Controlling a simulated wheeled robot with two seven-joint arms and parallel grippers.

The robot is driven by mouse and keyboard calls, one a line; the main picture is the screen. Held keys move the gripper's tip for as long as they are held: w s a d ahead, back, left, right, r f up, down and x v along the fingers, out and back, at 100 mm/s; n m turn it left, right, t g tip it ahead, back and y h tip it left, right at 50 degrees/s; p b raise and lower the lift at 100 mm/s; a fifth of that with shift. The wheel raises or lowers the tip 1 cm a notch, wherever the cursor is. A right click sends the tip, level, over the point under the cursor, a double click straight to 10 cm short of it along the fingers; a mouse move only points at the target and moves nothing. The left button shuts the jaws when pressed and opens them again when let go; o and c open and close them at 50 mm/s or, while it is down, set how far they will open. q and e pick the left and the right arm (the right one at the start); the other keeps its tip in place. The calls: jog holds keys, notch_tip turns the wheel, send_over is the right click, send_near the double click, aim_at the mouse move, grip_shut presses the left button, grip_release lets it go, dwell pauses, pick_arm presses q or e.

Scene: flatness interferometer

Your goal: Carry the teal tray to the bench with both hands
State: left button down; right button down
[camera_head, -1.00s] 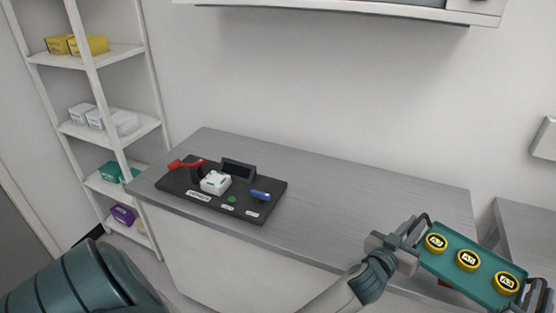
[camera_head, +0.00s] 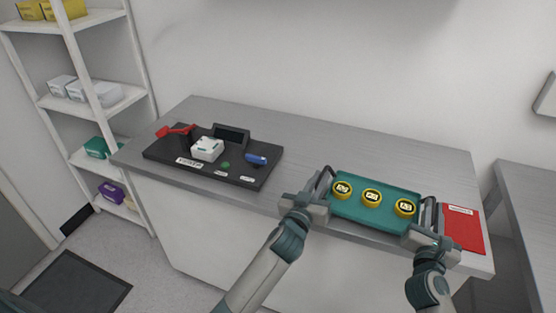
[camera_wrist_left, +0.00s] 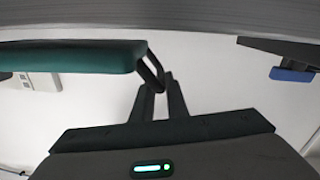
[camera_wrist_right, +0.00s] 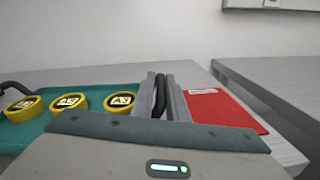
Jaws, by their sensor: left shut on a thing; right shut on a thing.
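The teal tray (camera_head: 375,218) appears level, over the front right part of the grey bench (camera_head: 310,150). It carries three yellow-rimmed round pieces with dark labels: left (camera_head: 342,189), middle (camera_head: 371,196) and right (camera_head: 405,207). My left gripper (camera_head: 322,195) is shut on the tray's left handle, a dark bar that shows in the left wrist view (camera_wrist_left: 153,70). My right gripper (camera_head: 432,225) is shut on the right handle, which shows between the fingers in the right wrist view (camera_wrist_right: 160,97).
A red labelled mat or folder (camera_head: 464,228) lies on the bench just right of the tray. A dark instrument base (camera_head: 255,180) with a white block, red lever and blue knob stands at the left. Bare bench lies behind the tray. Another bench (camera_head: 530,205) stands at right.

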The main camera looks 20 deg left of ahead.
pick_arm(q)
jog(key=shift+a+f+y, duration=0.3)
jog(key=shift+a, duration=0.5)
pick_arm(e)
jog(key=shift+w+a+f, duration=0.2)
jog(key=shift+a+f, duration=0.1)
jog(key=shift+f, duration=0.05)
